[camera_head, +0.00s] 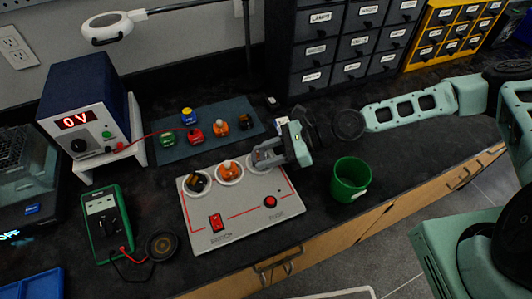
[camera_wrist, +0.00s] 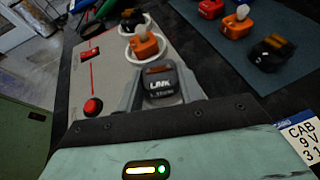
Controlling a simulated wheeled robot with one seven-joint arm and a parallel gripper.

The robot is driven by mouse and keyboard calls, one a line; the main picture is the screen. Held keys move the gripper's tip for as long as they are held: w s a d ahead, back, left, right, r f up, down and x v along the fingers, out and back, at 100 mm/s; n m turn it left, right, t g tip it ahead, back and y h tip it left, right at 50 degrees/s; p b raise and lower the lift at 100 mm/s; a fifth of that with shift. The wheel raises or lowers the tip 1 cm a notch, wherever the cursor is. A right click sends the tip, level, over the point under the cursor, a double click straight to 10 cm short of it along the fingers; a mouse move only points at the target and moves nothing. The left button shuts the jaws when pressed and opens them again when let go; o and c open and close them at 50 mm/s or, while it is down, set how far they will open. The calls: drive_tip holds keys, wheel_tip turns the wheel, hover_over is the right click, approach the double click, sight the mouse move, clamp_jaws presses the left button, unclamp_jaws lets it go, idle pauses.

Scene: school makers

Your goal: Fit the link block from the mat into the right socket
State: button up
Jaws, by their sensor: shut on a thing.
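My gripper (camera_head: 266,157) is over the right end of the grey panel (camera_head: 240,212), at the right socket (camera_head: 256,170). In the wrist view my gripper (camera_wrist: 160,78) is shut on the dark link block (camera_wrist: 162,86), with its "LINK" label facing the camera. The fingers hide the block in the head view and cover most of the right socket. I cannot tell whether the block is seated or just above. The middle socket holds an orange block (camera_head: 229,169). The left socket holds a black block (camera_head: 197,182).
The blue-grey mat (camera_head: 210,108) behind the panel carries several coloured blocks. A green cup (camera_head: 350,180) stands right of the panel. A power supply (camera_head: 84,125) reading 0 V and a green multimeter (camera_head: 107,222) stand left. A red wire runs over the mat.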

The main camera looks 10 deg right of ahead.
drive_tip(key=shift+f, duration=0.3)
drive_tip(key=shift+r, duration=0.3)
drive_tip(key=shift+r+p, duration=0.5)
drive_tip(key=shift+p, duration=0.1)
drive_tip(key=shift+r, duration=0.1)
idle(0.4)
drive_tip(key=shift+f+b, duration=0.4)
drive_tip(key=shift+f, duration=0.5)
idle(0.4)
drive_tip(key=shift+r+p, duration=0.3)
drive_tip(key=shift+r+p, duration=0.45)
drive_tip(key=shift+r, duration=0.05)
drive_tip(key=shift+r, duration=0.1)
idle(0.6)
drive_tip(key=shift+f+b, duration=0.4)
drive_tip(key=shift+f, duration=0.5)
idle(0.3)
